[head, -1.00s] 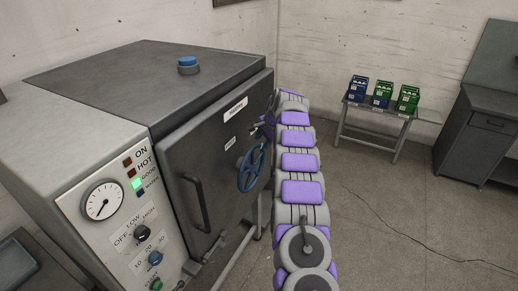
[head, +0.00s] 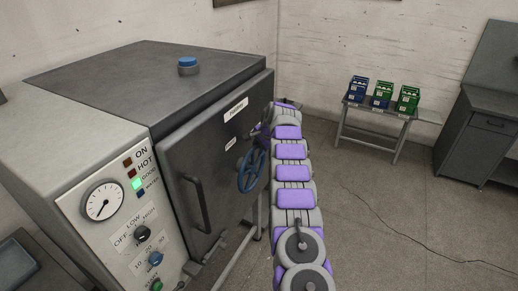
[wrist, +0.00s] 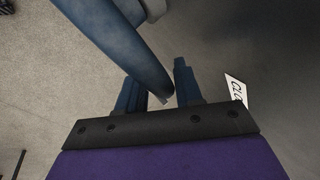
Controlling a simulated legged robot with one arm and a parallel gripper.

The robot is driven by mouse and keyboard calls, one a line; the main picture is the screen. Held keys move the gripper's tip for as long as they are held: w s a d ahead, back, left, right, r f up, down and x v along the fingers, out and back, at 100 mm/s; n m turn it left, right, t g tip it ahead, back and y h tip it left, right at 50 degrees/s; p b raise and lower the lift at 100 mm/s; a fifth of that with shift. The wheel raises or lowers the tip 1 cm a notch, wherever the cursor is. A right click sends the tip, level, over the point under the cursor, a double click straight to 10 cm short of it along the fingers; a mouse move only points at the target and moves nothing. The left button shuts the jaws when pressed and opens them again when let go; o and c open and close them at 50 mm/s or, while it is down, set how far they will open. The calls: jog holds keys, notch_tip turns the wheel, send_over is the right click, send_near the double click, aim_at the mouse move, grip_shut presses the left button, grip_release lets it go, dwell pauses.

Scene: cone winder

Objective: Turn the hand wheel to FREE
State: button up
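The blue hand wheel (head: 251,170) is on the front of the dark grey cabinet door, right of its handle. In the wrist view a thick blue piece of its rim (wrist: 122,42) runs from the top down between the fingers of my gripper (wrist: 156,70). The fingers are apart, with a gap between the rim and the right finger; whether the rim touches the left finger I cannot tell. In the head view my gripper is mostly hidden at the wheel's upper right. A white label (wrist: 236,88), partly cut off, is right of the fingers.
The dark cabinet (head: 150,75) has a vertical door handle (head: 197,200) left of the wheel. A control panel (head: 125,215) with a gauge and knobs is at the left. A low table (head: 375,112) with small crates stands at the back right.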

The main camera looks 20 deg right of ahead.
grip_shut()
